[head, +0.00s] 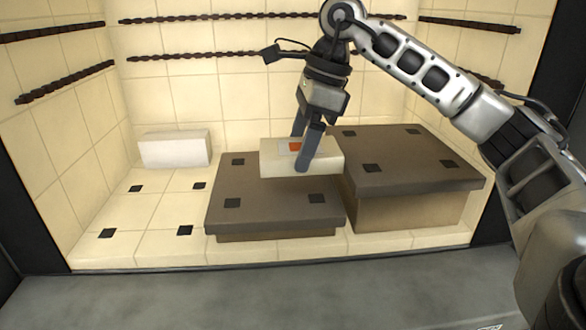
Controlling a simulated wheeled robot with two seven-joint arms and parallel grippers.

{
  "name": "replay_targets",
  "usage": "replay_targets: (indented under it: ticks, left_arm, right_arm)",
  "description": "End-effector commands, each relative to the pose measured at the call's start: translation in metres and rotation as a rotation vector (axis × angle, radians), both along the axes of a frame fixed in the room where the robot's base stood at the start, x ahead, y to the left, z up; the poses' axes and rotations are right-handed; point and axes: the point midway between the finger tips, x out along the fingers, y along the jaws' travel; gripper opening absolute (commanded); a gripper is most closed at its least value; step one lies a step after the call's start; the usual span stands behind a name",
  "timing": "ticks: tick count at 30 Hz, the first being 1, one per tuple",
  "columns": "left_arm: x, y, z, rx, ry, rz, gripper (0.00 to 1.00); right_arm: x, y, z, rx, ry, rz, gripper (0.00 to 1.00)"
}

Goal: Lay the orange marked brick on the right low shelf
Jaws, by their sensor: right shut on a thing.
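The cream brick (272,165) has an orange mark (295,147) on its top face. My right gripper (304,160) comes from above and is shut on this brick, its fingers hiding part of the top and front. The brick is over the back right part of the lower dark shelf (275,211), close to the left edge of the taller dark shelf (410,178) at the right. I cannot tell whether the brick touches the shelf below it. My left gripper is not in view.
A plain white brick (175,149) lies on the tiled floor (150,215) at the back left. Both shelves have small dark squares on top and look otherwise bare. Tiled walls with dark coiled rods (200,55) enclose the space, and a grey ledge (250,295) runs along the front.

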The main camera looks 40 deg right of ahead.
Motion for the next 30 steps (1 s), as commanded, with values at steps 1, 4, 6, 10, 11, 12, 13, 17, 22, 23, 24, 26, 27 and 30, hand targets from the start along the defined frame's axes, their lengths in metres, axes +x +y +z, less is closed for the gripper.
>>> replay_targets:
  ticks: [1,4,6,10,11,12,13,17,22,23,24,26,27,30]
  left_arm:
    - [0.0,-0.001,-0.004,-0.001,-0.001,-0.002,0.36]
    - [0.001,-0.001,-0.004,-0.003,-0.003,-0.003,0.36]
    - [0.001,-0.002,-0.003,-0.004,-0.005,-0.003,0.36]
    - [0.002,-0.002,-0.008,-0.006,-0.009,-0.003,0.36]
    - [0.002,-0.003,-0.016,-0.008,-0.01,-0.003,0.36]
    - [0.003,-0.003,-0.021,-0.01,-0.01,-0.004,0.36]
    - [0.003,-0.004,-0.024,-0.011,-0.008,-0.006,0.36]
    - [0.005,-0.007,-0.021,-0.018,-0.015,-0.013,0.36]
    - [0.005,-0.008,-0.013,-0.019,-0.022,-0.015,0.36]
    - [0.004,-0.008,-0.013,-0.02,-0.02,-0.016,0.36]
    - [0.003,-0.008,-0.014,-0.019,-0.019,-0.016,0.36]
    - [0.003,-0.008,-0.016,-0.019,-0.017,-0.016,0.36]
    - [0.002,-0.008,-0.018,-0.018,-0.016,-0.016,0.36]
    - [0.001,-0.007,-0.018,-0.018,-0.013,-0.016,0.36]
  right_arm:
    - [0.005,0.001,-0.008,0.002,-0.003,0.001,0.45]
    - [0.009,0.002,-0.012,0.002,-0.001,0.001,0.45]
    - [0.011,0.002,-0.014,0.002,-0.001,0.0,0.45]
    - [0.02,0.004,-0.027,0.001,-0.002,0.001,0.45]
    - [0.019,0.003,-0.035,0.001,-0.003,-0.001,0.45]
    - [0.018,0.003,-0.043,0.0,-0.002,-0.001,0.45]
    - [0.018,0.003,-0.047,0.001,-0.003,-0.001,0.45]
    - [0.018,0.003,-0.054,0.001,-0.003,0.0,0.45]
    - [0.018,0.003,-0.051,0.002,-0.002,0.0,0.45]
    - [0.018,0.003,-0.051,0.002,-0.002,0.0,0.45]
    - [0.018,0.003,-0.052,0.002,-0.002,0.0,0.45]
    - [0.018,0.003,-0.054,0.001,-0.002,0.0,0.45]
    - [0.018,0.003,-0.056,0.002,-0.001,0.0,0.45]
    - [0.018,0.003,-0.056,0.001,0.0,-0.001,0.99]
